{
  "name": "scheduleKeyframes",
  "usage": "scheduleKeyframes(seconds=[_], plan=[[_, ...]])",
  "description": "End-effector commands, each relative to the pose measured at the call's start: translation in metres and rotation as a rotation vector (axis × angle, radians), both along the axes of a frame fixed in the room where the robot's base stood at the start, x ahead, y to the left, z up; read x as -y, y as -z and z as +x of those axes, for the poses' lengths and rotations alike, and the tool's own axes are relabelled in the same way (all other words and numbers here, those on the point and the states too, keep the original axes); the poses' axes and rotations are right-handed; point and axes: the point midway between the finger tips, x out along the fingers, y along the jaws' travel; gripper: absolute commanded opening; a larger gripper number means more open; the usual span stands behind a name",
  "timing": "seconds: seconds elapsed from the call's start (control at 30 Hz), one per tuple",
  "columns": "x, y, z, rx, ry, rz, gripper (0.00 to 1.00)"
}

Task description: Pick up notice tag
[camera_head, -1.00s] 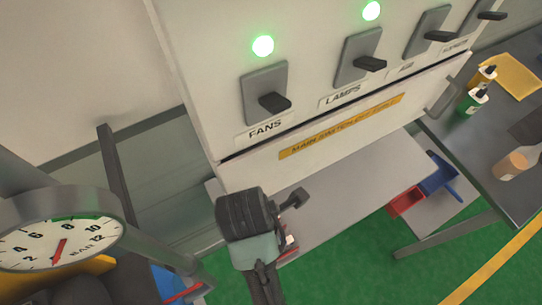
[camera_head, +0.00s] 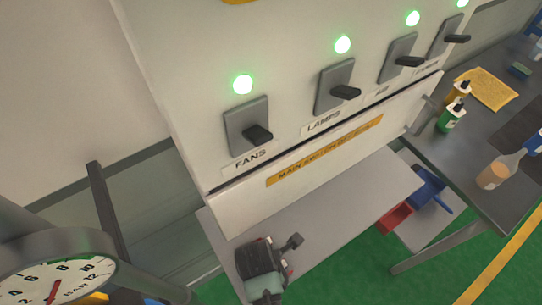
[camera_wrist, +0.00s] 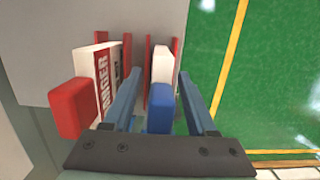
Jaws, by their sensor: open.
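In the wrist view, a white piece with a blue block-shaped end (camera_wrist: 160,108) stands between red upright slats; it fits the notice tag, but I cannot read any lettering on it. My gripper (camera_wrist: 158,76) is open, with one blue-grey finger on each side of this piece. I cannot tell whether either finger touches it. A white tag marked DANGER (camera_wrist: 104,72), with a red block end (camera_wrist: 72,108), stands just left of the left finger.
The switch panel (camera_head: 300,185) with lit green lamps rises behind the shelf (camera_head: 340,205). A dark table (camera_head: 480,170) with bottles stands further right. A round gauge (camera_head: 60,280) is at lower left. Green floor is open.

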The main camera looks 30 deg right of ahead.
Motion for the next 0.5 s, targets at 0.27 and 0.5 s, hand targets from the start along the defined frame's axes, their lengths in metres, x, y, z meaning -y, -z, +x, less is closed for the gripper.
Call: scheduleKeyframes(seconds=[0.27,0.5], plan=[[0.0002,0.0004,0.0004,0.001,0.0,-0.001,0.47],[0.0002,0.0002,0.0004,0.001,0.0,-0.001,0.04]])
